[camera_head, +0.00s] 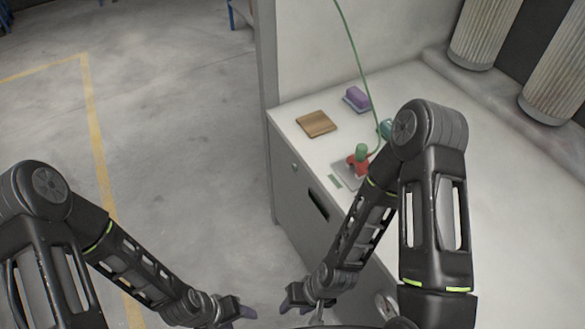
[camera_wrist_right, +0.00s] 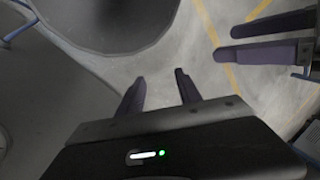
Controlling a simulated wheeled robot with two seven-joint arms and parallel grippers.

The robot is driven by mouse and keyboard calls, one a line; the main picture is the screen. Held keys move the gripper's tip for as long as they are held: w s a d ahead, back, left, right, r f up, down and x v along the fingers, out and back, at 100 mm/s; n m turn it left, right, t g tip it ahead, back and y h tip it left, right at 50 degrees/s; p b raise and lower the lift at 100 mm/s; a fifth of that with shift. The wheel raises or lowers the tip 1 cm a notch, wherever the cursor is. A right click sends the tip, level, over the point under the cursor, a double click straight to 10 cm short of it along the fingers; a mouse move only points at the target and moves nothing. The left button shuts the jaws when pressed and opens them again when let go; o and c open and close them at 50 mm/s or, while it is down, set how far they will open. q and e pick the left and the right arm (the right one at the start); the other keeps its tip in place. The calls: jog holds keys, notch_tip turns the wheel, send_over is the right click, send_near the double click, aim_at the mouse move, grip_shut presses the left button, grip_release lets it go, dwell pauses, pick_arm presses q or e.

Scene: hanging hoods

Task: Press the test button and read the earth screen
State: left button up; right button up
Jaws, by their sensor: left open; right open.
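A red device with a green top (camera_head: 360,156) stands on a grey plate (camera_head: 345,174) on the worktop, with a green wire rising from it. A small green patch (camera_head: 335,181) lies at the plate's front left. I cannot make out a test button or an earth screen. My right gripper (camera_head: 298,303) is open and empty, low in front of the cabinet and well away from the device. Its parted fingers show in the right wrist view (camera_wrist_right: 160,90). My left gripper (camera_head: 238,312) is open and empty beside it; its fingers also show in the right wrist view (camera_wrist_right: 265,38).
A wooden board (camera_head: 316,123), a purple block (camera_head: 356,98) and a teal item (camera_head: 386,129), partly hidden by my right arm, are on the pale worktop (camera_head: 300,108). Ribbed cylinders (camera_head: 485,35) stand at the back right. The floor (camera_head: 180,130) at left is open, with yellow lines.

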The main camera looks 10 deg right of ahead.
grip_shut()
dwell(1.4)
